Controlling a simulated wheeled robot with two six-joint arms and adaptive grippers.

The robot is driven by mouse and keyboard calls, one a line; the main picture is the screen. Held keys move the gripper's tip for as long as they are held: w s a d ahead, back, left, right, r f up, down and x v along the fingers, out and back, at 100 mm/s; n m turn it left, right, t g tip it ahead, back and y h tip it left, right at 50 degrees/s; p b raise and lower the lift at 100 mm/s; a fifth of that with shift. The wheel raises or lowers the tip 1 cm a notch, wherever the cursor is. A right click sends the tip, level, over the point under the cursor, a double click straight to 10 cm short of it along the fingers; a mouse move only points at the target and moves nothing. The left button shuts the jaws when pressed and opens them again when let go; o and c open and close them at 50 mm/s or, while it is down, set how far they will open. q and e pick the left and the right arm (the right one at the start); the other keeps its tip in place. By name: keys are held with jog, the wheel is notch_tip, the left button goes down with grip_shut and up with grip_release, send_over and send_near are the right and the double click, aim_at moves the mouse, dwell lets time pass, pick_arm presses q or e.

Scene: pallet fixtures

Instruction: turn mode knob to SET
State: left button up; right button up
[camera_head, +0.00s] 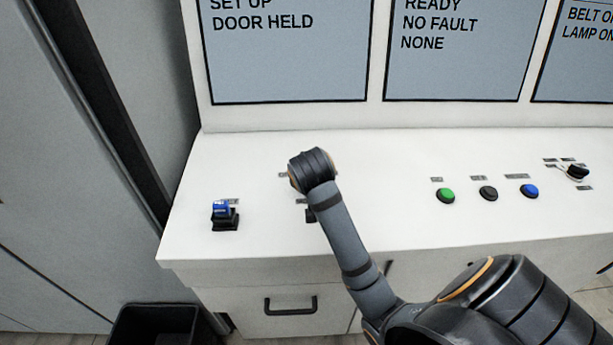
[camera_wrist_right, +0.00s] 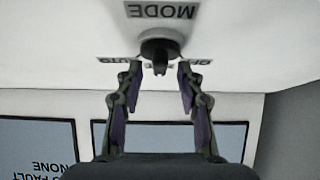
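The mode knob (camera_wrist_right: 160,48) is a dark round knob with a small pointer. It shows in the right wrist view, upside down, by a MODE label (camera_wrist_right: 162,11) and an AUTO label (camera_wrist_right: 118,60). Another label on the right is partly covered by a finger. My right gripper (camera_wrist_right: 159,72) is open, with its fingertips on either side of the knob's pointer. I cannot tell whether they touch it. In the head view my right arm reaches over the panel and hides its gripper and the knob. My left gripper is not in view.
The white console (camera_head: 400,220) carries a blue-topped switch (camera_head: 223,213), a green button (camera_head: 446,196), a black button (camera_head: 488,193), a blue button (camera_head: 529,191) and a dark selector (camera_head: 577,172). Screens stand behind. A black bin (camera_head: 122,318) stands at lower left.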

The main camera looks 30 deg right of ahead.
jog(key=v, duration=0.7)
jog(key=shift+w, duration=0.1)
